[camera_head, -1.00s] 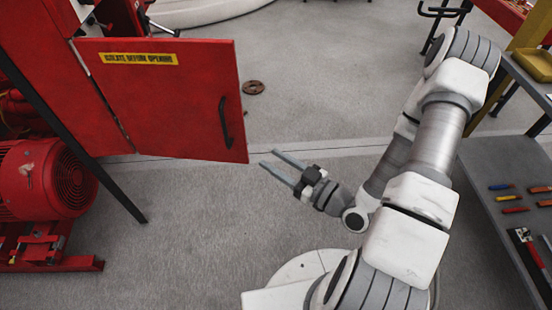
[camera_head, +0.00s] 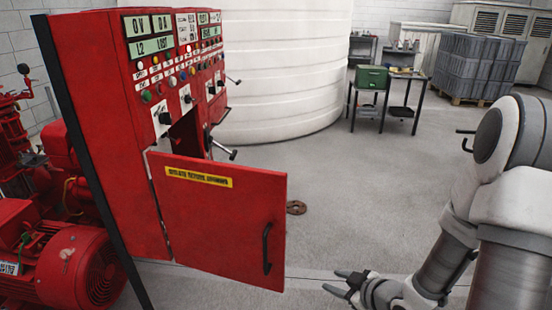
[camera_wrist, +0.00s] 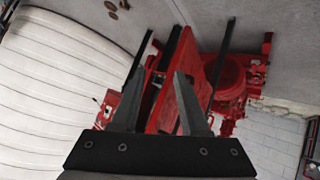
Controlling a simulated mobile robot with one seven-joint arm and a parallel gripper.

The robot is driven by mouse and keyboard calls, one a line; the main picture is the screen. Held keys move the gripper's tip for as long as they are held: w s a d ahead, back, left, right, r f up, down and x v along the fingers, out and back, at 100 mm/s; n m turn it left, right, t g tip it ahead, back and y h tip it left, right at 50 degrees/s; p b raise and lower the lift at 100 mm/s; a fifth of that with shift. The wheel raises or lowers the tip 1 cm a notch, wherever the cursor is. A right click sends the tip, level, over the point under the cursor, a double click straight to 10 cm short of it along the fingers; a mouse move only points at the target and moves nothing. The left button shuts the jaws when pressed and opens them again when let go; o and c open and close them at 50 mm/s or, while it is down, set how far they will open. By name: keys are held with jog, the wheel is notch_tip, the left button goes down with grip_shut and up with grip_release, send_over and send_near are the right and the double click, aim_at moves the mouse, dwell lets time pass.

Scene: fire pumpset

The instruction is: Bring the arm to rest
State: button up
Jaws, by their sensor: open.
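My gripper (camera_head: 342,283) is at the lower middle of the head view, open and empty. Its two fingers (camera_wrist: 155,105) stand apart in the wrist view with nothing held between them. My arm is folded at the right of the head view. The red control cabinet (camera_head: 92,100) stands at the left with its red door (camera_head: 222,222) swung open. In the head view the gripper is to the right of the door, apart from the black handle (camera_head: 266,248). The cabinet also shows beyond the fingers in the wrist view (camera_wrist: 188,85).
A red motor (camera_head: 85,270) sits at the lower left. A large white tank (camera_head: 285,70) stands behind the cabinet. A workbench (camera_head: 405,75) with a green box (camera_head: 372,78) and grey stacked crates (camera_head: 470,65) are at the back.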

jog(key=s+d+r+m+g+h, duration=0.1)
jog(key=d+r+m+h, duration=0.15)
jog(key=r, duration=0.45)
jog(key=s+d+r+m+h, duration=0.1)
jog(key=d+r+m+h, duration=0.1)
jog(key=d+r+h, duration=0.35)
jog(key=s+a+r+m+g+y, duration=0.1)
jog(key=s+a+r+m, duration=0.25)
jog(key=s+r, duration=0.35)
jog(key=s+a+r+m+g+y, duration=0.1)
jog(key=s+a+r+m+y, duration=0.1)
jog(key=s+a+r, duration=0.45)
notch_tip(320, 180, up, 13)
jog(key=s+d+p, duration=0.1)
jog(key=s+p, duration=0.1)
jog(key=p, duration=1.2)
jog(key=shift+s+g, duration=0.2)
jog(key=shift+g, duration=0.1)
